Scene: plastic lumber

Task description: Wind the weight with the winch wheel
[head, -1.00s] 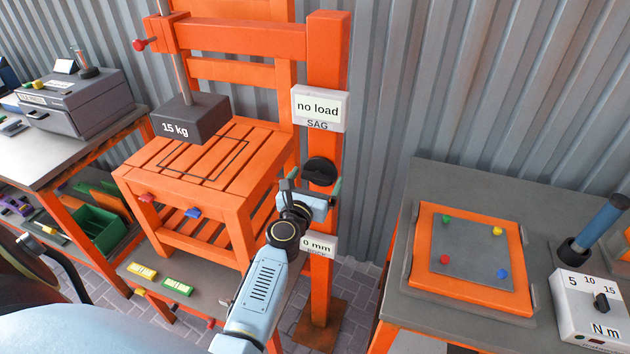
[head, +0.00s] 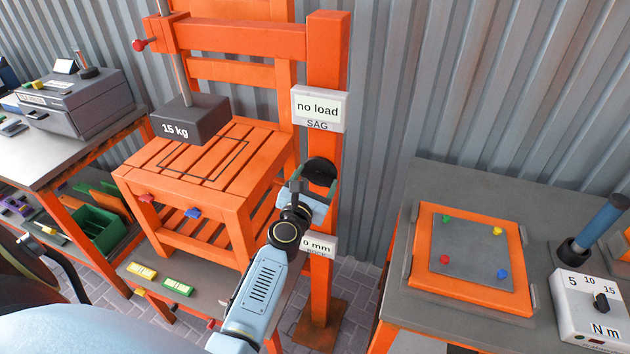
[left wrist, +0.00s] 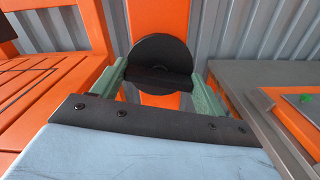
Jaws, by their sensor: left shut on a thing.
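The black winch wheel (head: 320,170) sits on the orange post, below the "no load" SAG display (head: 319,108). My left gripper (head: 315,184) is at the wheel. In the left wrist view the wheel (left wrist: 160,55) stands between the green fingers of my left gripper (left wrist: 160,82), which is shut on the wheel's raised bar (left wrist: 158,80). The dark 15 kg weight (head: 190,120) hangs on a rod at or just above the orange slatted stool (head: 150,168); I cannot tell if they touch. My right gripper is not in view.
A "0 mm" display (head: 318,244) is on the post behind my left arm. A grey bench (head: 425,215) at the right carries an orange framed panel and a torque dial box (head: 590,308). Another bench (head: 45,150) stands at the left.

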